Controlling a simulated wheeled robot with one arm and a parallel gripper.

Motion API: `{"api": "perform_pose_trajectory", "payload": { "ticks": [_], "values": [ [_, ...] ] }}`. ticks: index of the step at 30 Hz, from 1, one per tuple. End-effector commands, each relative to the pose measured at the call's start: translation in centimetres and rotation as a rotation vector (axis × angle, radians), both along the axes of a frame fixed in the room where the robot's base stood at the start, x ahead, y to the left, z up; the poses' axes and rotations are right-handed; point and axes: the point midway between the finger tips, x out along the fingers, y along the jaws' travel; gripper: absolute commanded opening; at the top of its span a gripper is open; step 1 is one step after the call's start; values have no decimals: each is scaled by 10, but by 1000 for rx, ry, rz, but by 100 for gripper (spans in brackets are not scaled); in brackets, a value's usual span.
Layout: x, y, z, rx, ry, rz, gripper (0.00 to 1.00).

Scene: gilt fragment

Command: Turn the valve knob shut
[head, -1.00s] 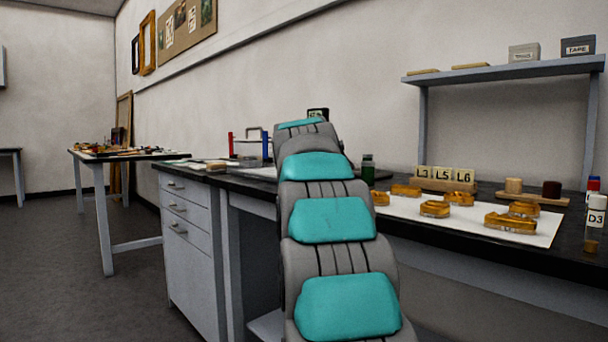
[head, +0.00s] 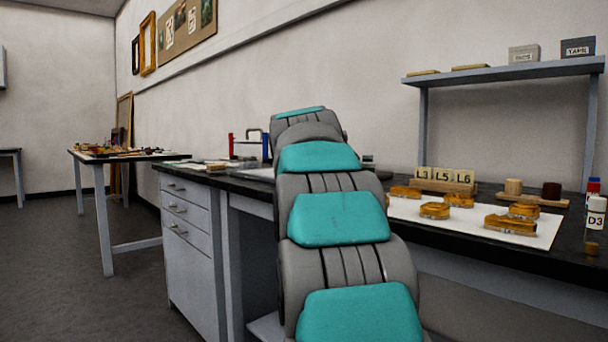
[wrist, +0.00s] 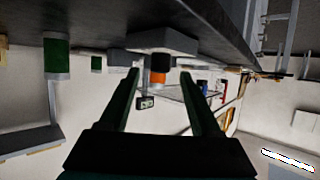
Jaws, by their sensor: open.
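The wrist view is upside down, with the black bench (wrist: 90,22) along the top. My gripper (wrist: 160,74) is open, its two dark fingers spread apart. An orange knob-like piece (wrist: 158,77) on a short metal stem shows between the fingertips; it looks like the valve knob. The stem comes from a grey block (wrist: 165,40) on the bench. I cannot tell whether the fingertips are level with the knob or short of it; no contact shows. The knob's turned position cannot be read. In the head view my arm hides the gripper and knob.
A green jar (wrist: 57,58) stands on the bench to one side. A small dark sign (wrist: 146,102) shows beyond the knob. In the head view, red (head: 230,146) and blue (head: 266,147) posts stand left of my arm; amber pieces lie on a white sheet (head: 480,222) at right.

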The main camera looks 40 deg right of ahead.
Motion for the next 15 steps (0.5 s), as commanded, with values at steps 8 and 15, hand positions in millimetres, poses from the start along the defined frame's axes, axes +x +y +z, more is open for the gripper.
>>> {"api": "perform_pose_trajectory", "payload": {
  "ticks": [8, 15],
  "values": [
    [-24, 20, 14, -1, -3, 0, 64],
    [-26, 21, 14, -1, -2, 0, 64]
  ]
}}
